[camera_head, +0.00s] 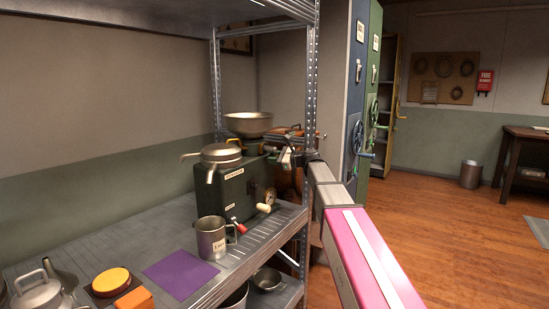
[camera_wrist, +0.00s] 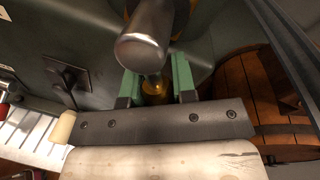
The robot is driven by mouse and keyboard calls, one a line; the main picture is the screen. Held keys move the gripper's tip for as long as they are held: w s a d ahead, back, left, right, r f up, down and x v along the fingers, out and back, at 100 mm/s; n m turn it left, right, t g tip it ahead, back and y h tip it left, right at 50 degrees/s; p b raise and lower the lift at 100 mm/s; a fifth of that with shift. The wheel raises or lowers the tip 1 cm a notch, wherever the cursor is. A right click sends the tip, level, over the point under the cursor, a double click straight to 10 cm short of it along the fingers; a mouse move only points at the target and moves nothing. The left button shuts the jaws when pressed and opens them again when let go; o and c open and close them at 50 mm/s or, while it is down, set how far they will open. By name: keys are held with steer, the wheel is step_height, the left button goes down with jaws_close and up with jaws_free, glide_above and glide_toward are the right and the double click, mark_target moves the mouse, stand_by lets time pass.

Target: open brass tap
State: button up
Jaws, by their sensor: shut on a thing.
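A dark green machine (camera_head: 240,192) stands on a metal shelf, with a wide metal bowl (camera_head: 248,123) and a lidded pan (camera_head: 221,155) on top. My gripper (camera_head: 291,158) is at its far right side. In the wrist view the green fingers of my gripper (camera_wrist: 156,80) are closed around a small brass part, which looks like the brass tap (camera_wrist: 154,87). A thick silver cylinder (camera_wrist: 144,42) covers much of it. The tap's handle position cannot be made out. In the head view the tap is not clearly visible.
A metal mug (camera_head: 211,239), a purple mat (camera_head: 180,273), a yellow disc (camera_head: 111,282) and a kettle (camera_head: 40,291) sit on the shelf. The shelf's upright post (camera_head: 308,110) is close to my arm. Blue and green doors with handwheels stand behind. Wooden floor (camera_head: 450,230) at right is open.

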steer(key=shift+s+a+f+m, duration=0.2)
steer(key=shift+s+m, duration=0.1)
steer(key=shift+m, duration=0.4)
steer(key=o, duration=0.9)
steer(key=shift+o, duration=0.2)
steer(key=v, duration=1.1)
steer(key=shift+w+f, duration=0.1)
steer(key=shift+f, duration=0.1)
